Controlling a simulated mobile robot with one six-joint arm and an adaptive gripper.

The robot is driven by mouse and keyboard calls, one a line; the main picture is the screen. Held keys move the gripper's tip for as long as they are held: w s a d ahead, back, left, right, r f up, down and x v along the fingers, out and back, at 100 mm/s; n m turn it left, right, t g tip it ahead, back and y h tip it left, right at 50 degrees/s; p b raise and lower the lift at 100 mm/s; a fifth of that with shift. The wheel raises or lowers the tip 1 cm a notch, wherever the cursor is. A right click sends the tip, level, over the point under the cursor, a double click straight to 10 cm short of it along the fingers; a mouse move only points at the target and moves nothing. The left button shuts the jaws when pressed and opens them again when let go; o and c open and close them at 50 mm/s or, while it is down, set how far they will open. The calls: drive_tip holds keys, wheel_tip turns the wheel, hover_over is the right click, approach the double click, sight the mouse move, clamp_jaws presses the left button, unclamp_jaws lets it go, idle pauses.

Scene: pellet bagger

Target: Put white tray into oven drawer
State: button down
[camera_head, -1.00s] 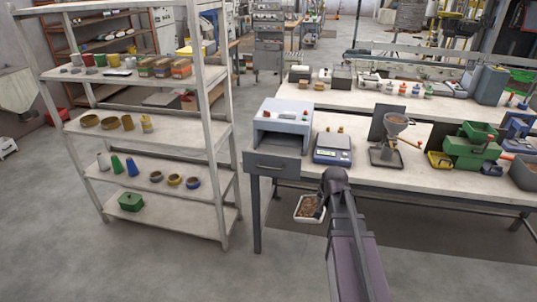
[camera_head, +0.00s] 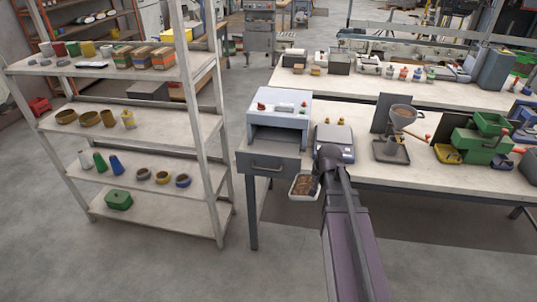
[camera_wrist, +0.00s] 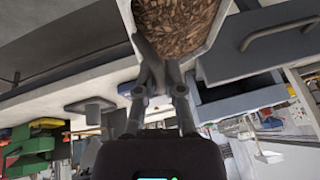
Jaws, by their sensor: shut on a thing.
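The white tray (camera_head: 293,195) holds brown pellets and hangs in front of the bench, just below its front edge and right of the drawer. In the wrist view the tray (camera_wrist: 213,32) fills the top middle. My gripper (camera_wrist: 160,72) is shut on its near edge; in the head view my wrist hides most of the fingers. The oven (camera_head: 284,106) is a light grey box with an open, empty-looking front on the bench's left end. Below it is a dark grey drawer front (camera_head: 250,160) with a bar handle, looking shut. The handle also shows in the wrist view (camera_wrist: 278,35).
A scale (camera_head: 334,139) stands right of the oven, then a funnel stand (camera_head: 403,118) and a green machine (camera_head: 478,145). A shelf rack (camera_head: 160,130) stands close on the left. The floor in front of the bench is clear.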

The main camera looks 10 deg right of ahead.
drive_tip(key=shift+w+a, duration=0.1)
drive_tip(key=shift+w, duration=0.1)
drive_tip(key=shift+a, duration=0.1)
